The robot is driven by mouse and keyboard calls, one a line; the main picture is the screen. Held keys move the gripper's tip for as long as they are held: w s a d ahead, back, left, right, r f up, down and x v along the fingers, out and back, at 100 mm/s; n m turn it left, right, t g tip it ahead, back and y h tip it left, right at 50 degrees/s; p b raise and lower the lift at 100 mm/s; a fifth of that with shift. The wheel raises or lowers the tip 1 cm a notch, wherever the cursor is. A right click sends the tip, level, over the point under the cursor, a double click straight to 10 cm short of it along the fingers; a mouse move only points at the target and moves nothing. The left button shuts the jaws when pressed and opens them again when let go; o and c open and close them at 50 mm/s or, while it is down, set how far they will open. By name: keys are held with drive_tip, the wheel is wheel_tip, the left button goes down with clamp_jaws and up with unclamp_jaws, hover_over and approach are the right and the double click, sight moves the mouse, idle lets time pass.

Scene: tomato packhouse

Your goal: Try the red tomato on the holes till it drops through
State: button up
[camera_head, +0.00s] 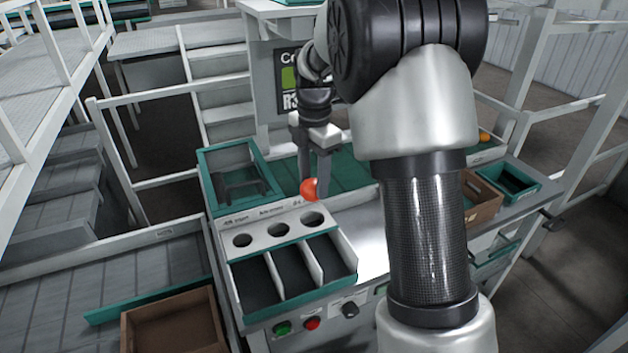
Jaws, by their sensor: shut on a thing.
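The red tomato (308,188) is held at the fingertips of my gripper (318,182), which is shut on it. Part of the tomato is hidden by a finger. A pale sizing plate (260,228) has a row of three round holes: left hole (242,240), middle hole (278,230) and right hole (312,219). The right hole looks the widest. The tomato shows just above the right hole in the picture, apart from it; its exact height cannot be told. Three dark compartments (294,270) with white dividers lie in front of the holes and look empty.
A green-rimmed tray (204,160) with a dark stand is at the left. A brown crate (484,207) and a teal bin (533,187) stand at the right. A brown box (212,312) is at front left. My arm hides the bench's middle right. Buttons (282,328) line the front.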

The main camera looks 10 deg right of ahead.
sight(313, 199)
drive_tip(key=shift+f+b, duration=2.15)
drive_tip(key=shift+f, duration=1)
drive_tip(key=o, duration=0.8)
drive_tip(key=shift+o, duration=0.2)
drive_tip(key=shift+w+a+r, duration=0.1)
drive_tip(key=shift+r, duration=0.05)
drive_tip(key=shift+r+p, duration=0.7)
drive_tip(key=shift+r, duration=0.05)
drive_tip(key=shift+r+p, duration=2.2)
drive_tip(key=shift+r, duration=0.4)
